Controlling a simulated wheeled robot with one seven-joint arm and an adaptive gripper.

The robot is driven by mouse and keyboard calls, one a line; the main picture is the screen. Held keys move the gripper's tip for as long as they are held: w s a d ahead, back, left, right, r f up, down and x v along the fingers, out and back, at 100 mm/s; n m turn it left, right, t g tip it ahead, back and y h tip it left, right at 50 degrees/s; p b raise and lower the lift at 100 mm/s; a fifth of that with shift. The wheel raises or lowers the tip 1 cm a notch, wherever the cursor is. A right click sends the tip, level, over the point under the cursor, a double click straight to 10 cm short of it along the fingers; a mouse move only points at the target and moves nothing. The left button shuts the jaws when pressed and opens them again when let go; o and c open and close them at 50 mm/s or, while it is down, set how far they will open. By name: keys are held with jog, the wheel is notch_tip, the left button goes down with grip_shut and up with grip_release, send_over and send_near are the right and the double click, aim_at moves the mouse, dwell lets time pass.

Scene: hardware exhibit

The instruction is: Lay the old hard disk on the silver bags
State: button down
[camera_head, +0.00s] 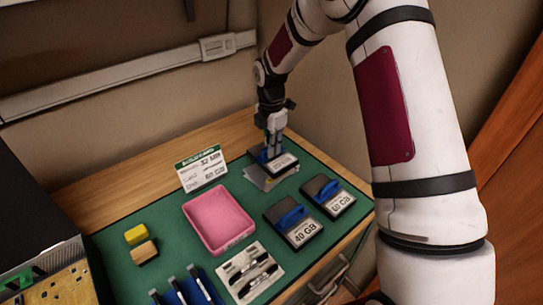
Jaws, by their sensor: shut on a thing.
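My gripper (273,148) points down at the far end of the green mat (170,218). It is shut on a dark hard disk with a pale label (284,162) and a bit of blue at its left. The silver bags (262,182) lie on the mat directly under this disk, and their near edges show below it. The disk looks level and very low over the bags; I cannot tell whether it touches them. The fingertips are small and partly hidden against the disk. The label on the held disk is too small to read.
Two similar disks, marked 40 GB (303,234) and apparently 60 GB (341,204), lie nearer on the right. A pink tray (246,232) is empty at mid-mat. A printed card (203,171) stands left of the bags. Yellow and tan blocks (136,234) sit at left.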

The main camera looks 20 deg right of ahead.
jog(key=shift+f, duration=1.8)
jog(key=shift+f, duration=0.2)
jog(key=c, duration=1.7)
grip_release()
jog(key=shift+o, duration=0.2)
jog(key=shift+r, duration=0.1)
